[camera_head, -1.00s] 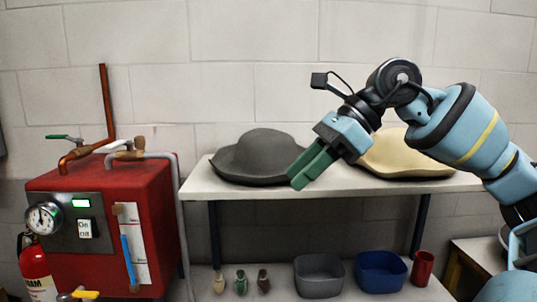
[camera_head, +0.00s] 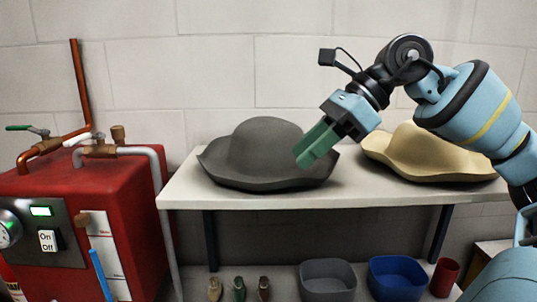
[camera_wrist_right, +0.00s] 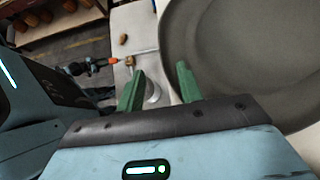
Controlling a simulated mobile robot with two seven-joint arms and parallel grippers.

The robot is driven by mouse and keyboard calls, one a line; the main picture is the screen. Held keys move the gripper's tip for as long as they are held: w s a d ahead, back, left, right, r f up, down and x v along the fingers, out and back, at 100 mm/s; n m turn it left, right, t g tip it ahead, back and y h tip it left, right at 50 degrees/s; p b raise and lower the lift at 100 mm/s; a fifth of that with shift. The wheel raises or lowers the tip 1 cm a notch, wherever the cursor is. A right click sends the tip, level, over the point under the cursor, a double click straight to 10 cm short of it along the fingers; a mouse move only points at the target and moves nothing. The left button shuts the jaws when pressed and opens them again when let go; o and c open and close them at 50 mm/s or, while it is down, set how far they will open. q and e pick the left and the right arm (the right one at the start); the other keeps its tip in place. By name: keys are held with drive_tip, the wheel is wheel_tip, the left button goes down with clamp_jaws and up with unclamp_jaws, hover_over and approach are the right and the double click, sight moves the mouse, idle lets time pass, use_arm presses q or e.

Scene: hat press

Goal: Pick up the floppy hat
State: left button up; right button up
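A grey hat (camera_head: 262,152) with a tall rounded crown and a wide, curling brim sits on the left half of the white shelf (camera_head: 375,192). A cream hat (camera_head: 425,155) with a wavy brim sits on its right half, partly behind my right arm. Which one is the floppy hat is not certain. My right gripper (camera_head: 307,160) is in front of the right side of the grey hat. In the right wrist view its green fingers (camera_wrist_right: 160,68) are apart, with nothing held, and the grey hat (camera_wrist_right: 250,60) is close to the right-hand finger. Contact cannot be told. My left gripper is out of view.
A red boiler (camera_head: 125,190) with pipes, a gauge and a switch stands left, close to the shelf's end. Below the shelf are a grey bin (camera_head: 327,280), a blue bin (camera_head: 397,278), a red cup (camera_head: 444,277) and several small items. A wall stands behind.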

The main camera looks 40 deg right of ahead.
sight(272, 184)
drive_tip(key=shift+d+x, duration=0.15)
drive_tip(key=shift+x, duration=1.5)
drive_tip(key=shift+d+x, duration=0.2)
drive_tip(key=shift+x, duration=1.45)
drive_tip(key=shift+w+a+f, duration=0.3)
drive_tip(key=shift+a+f, duration=0.05)
drive_tip(key=shift+f, duration=0.2)
drive_tip(key=shift+c, duration=0.5)
clamp_jaws()
